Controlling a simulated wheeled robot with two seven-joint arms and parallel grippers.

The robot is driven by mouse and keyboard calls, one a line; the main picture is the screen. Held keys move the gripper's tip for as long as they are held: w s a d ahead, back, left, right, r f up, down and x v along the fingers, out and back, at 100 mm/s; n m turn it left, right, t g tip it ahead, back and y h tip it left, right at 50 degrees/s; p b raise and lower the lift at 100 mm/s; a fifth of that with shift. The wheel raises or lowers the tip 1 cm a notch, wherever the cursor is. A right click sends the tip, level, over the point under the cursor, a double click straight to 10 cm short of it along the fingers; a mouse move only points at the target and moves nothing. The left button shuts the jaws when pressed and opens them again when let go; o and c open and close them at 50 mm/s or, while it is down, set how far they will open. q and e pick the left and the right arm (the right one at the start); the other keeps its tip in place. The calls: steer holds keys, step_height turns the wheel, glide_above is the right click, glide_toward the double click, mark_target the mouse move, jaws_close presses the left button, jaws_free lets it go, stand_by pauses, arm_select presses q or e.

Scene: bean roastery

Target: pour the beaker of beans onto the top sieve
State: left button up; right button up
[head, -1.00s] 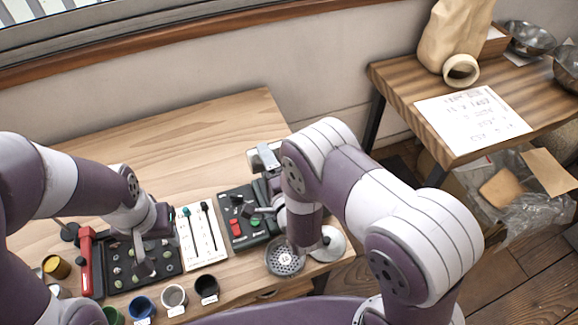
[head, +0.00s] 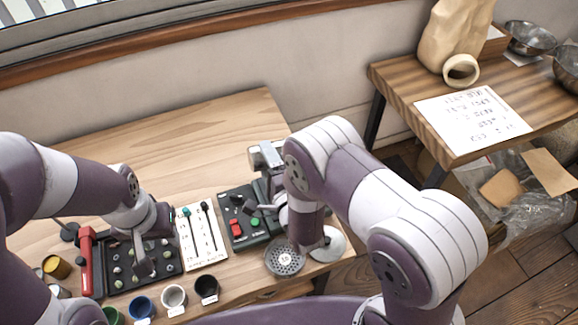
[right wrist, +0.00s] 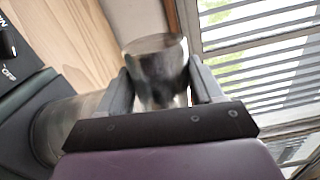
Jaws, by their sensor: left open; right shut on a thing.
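The beaker (right wrist: 157,72), a shiny see-through or metallic cylinder, is held between the two fingers of my right gripper (right wrist: 164,84) in the right wrist view. Whether beans are inside cannot be seen. In the head view my right gripper (head: 267,158) is above the back of the dark machine (head: 246,218) with red and green buttons. A wide metal cylinder (right wrist: 72,125), perhaps the sieve stack, stands below left of the beaker in the right wrist view. My right arm mostly hides it in the head view. My left gripper (head: 146,262) is open over a dark tray.
The dark tray (head: 168,262) holds several small pieces. A white board (head: 201,238) with thin tools, several small cups (head: 173,296) and a perforated disc (head: 284,258) lie along the front. The back of the wooden table (head: 150,140) is clear.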

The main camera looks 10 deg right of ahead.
steer(key=shift+s+r, duration=0.2)
steer(key=shift+s, duration=0.05)
steer(key=shift+w+f, duration=0.15)
steer(key=shift+w, duration=0.1)
steer(key=shift+s+d+m, duration=0.1)
steer(key=shift+m, duration=0.2)
steer(key=shift+s, duration=0.15)
steer(key=shift+w+d+f+b, duration=0.1)
steer(key=shift+w+b, duration=0.15)
steer(key=shift+b, duration=0.05)
steer(key=shift+m, duration=0.3)
steer(key=shift+s, duration=0.2)
steer(key=shift+w, duration=0.1)
